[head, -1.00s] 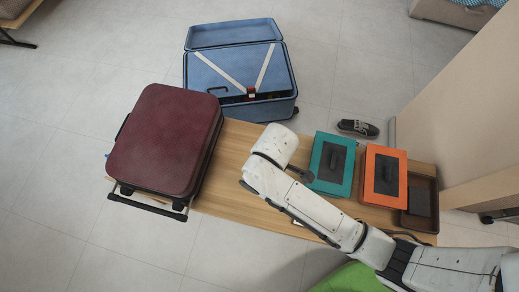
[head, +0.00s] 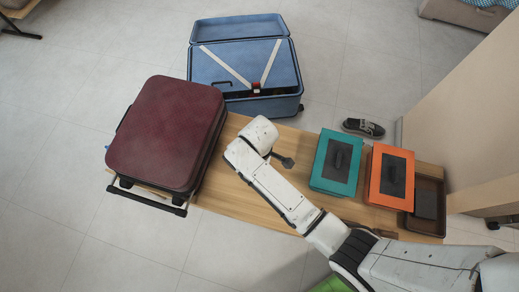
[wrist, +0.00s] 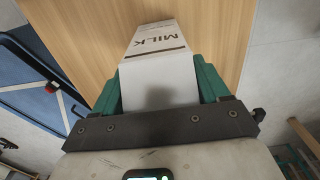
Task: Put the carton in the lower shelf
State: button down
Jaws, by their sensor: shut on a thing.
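The carton (wrist: 160,72) is white with the word MILK and dark bands. In the wrist view it sits between the green fingers of my gripper (wrist: 162,88), which are shut on it. The wooden bench top (wrist: 85,30) lies beyond the carton; I cannot tell whether the carton touches it. In the head view my arm is over the middle of the bench (head: 225,195), between the maroon suitcase and the teal box. The carton and fingertips are hidden there behind my arm. I cannot make out a lower shelf in either view.
The maroon suitcase (head: 165,135) covers the bench's left end. The teal box (head: 336,162), orange box (head: 390,177) and brown tray (head: 428,210) fill its right. An open blue suitcase (head: 245,70) and a shoe (head: 363,127) lie behind it. A beige panel (head: 465,110) stands at right.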

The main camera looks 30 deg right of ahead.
jog(key=shift+f, duration=0.15)
grip_release()
notch_tip(320, 180, up, 12)
jog(key=shift+r+p, duration=0.2)
jog(key=shift+p, duration=0.9)
jog(key=s+d+m, duration=0.4)
jog(key=s+d, duration=0.2)
jog(key=d, duration=0.4)
jog(key=s+d+r+m, duration=0.1)
jog(key=s+m, duration=0.1)
jog(key=s, duration=0.3)
jog(key=s+d+r+m+t, duration=0.1)
jog(key=s+r+m, duration=0.1)
jog(key=s, duration=0.4)
jog(key=shift+s+d+m, duration=0.25)
jog(key=shift+d+m, duration=0.1)
jog(key=shift+m, duration=0.35)
